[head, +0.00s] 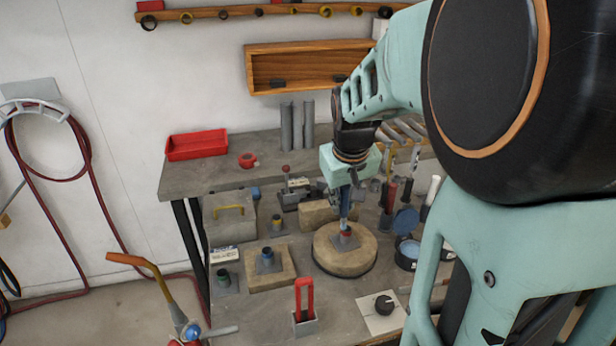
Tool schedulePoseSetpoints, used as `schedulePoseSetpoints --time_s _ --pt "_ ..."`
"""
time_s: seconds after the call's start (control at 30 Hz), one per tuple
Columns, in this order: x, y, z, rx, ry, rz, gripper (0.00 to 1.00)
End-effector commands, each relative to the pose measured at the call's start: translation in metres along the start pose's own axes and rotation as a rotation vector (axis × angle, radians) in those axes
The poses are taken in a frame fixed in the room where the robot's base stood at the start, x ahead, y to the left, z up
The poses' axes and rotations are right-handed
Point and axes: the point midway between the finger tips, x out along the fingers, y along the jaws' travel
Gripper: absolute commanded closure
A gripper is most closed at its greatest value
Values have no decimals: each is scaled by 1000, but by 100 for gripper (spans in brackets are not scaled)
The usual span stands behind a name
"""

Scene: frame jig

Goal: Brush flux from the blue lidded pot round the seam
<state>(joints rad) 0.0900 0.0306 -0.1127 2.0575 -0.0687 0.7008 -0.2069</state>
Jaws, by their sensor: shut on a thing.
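My gripper (343,200) points down above the round tan block (330,262) near the middle of the bench. It is shut on a thin, partly hidden tool that looks like the brush. On the block stands a grey-based fitting (346,242) with a red and blue band on top. The tool's lower end is at or just above this fitting; I cannot tell if it touches. The seam is too small to make out. To the right, a dark round pot (407,256) shows blue at its rim, with a blue disc like a lid (405,220) behind it.
Similar fittings stand on a square block (268,262) and at the left (223,279). A red upright handle (304,300) and a black knob on a pale plate (384,305) are in front. Upright tools (390,192) crowd the right. A grey case (230,217) stands left.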

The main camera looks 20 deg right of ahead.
Motion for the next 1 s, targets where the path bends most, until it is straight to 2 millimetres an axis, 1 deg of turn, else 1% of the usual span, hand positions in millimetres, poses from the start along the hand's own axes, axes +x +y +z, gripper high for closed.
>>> schedulePoseSetpoints --time_s 0.13,0.27,0.7,0.83,1.0 --pt "3 0 1 0 1 1 100" --pt "11 -1 4 0 1 1 100" --pt "54 -7 18 0 1 1 100" --pt "60 -8 21 0 2 1 100" --pt "61 -8 21 0 1 1 100"
